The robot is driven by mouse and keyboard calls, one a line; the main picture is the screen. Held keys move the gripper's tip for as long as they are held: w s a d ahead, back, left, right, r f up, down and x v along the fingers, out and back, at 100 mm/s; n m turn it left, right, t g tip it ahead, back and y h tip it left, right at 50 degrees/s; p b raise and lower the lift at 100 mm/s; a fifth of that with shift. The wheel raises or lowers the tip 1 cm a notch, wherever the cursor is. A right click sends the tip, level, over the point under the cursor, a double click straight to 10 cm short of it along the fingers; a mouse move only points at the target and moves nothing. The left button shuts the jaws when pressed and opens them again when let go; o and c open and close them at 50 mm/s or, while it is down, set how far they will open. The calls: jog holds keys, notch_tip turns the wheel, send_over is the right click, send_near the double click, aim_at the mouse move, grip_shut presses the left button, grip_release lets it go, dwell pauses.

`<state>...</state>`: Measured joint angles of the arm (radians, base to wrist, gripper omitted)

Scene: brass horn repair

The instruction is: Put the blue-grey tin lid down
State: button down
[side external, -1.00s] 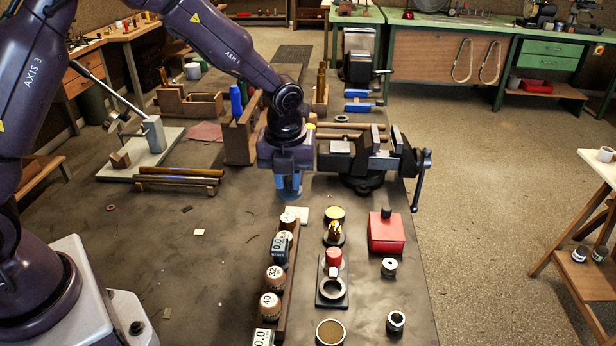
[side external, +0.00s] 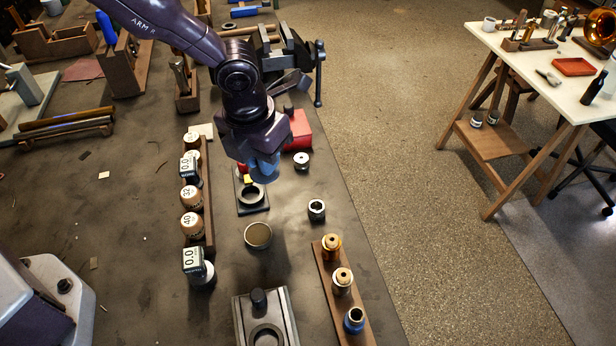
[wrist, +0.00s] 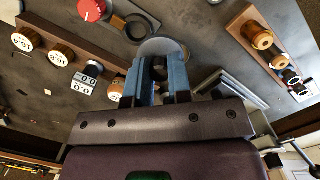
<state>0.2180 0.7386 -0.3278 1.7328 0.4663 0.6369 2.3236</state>
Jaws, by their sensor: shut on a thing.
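My gripper (side external: 263,168) has blue fingers and points down over the bench, beside and above the black block with a ring (side external: 252,196). In the wrist view the blue fingers are shut on a round grey disc, the blue-grey tin lid (wrist: 163,46), which sticks out past the fingertips. In the side view the fingers mostly hide the lid.
A wooden rack of labelled round weights and gauges (side external: 208,225) stands left. A red box (side external: 299,130) and small metal cylinders (side external: 317,210) are close by on the right. A wooden strip with brass pieces (side external: 330,285) and a grey fixture (side external: 283,312) lie nearer the camera.

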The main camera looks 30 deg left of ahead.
jog(key=w+d+f, duration=0.2)
jog(key=w, duration=0.2)
send_over(309, 188)
jog(key=f, duration=0.5)
jog(key=shift+s+f, duration=0.25)
jog(key=shift+f, duration=1.55)
jog(key=shift+f, duration=0.15)
jog(key=c, duration=1)
grip_release()
jog(key=shift+c, duration=0.2)
notch_tip(309, 188, up, 12)
jog(key=s, duration=0.1)
jog(key=shift+s, duration=0.2)
